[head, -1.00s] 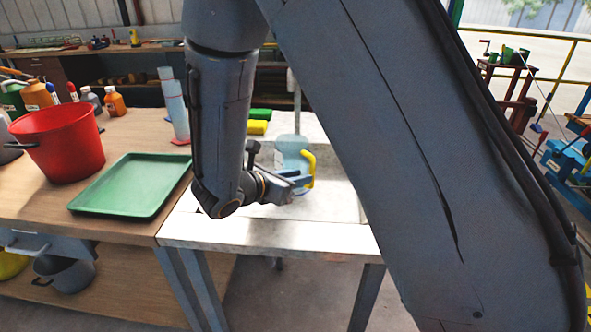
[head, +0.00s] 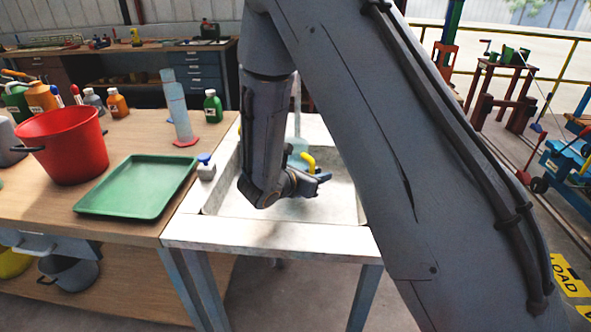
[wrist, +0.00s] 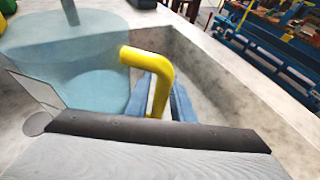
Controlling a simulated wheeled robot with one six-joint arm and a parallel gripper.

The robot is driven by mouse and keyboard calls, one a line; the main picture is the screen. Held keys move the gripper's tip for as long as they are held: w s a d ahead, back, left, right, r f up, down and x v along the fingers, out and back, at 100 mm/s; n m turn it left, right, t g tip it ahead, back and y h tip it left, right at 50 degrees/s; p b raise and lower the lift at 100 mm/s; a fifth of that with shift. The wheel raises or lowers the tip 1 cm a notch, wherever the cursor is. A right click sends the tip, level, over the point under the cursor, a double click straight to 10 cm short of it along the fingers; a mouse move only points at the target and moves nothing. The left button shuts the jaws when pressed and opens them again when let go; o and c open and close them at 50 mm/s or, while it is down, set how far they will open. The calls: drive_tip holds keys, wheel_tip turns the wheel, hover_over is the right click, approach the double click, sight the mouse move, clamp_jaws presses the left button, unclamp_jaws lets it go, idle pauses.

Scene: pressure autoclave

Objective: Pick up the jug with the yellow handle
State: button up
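The jug (wrist: 85,85) is pale translucent blue with a bent yellow handle (wrist: 157,75). It stands in the sink basin; in the head view my arm hides most of it, and its yellow handle (head: 308,161) shows above my gripper (head: 322,178). In the wrist view, the blue fingers of my gripper (wrist: 160,100) lie on both sides of the handle's lower part, very close to it. A dark bar of my gripper hides their bases, so I cannot tell whether they press on the handle.
The pale sink (head: 225,205) has raised walls around the jug. A grey tap spout (wrist: 70,12) comes down over the jug. On the wooden bench at left are a green tray (head: 138,186), a red pot (head: 62,145) and several bottles. A blue-topped bottle (head: 205,167) stands by the basin.

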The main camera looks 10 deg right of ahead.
clamp_jaws()
idle(1.4)
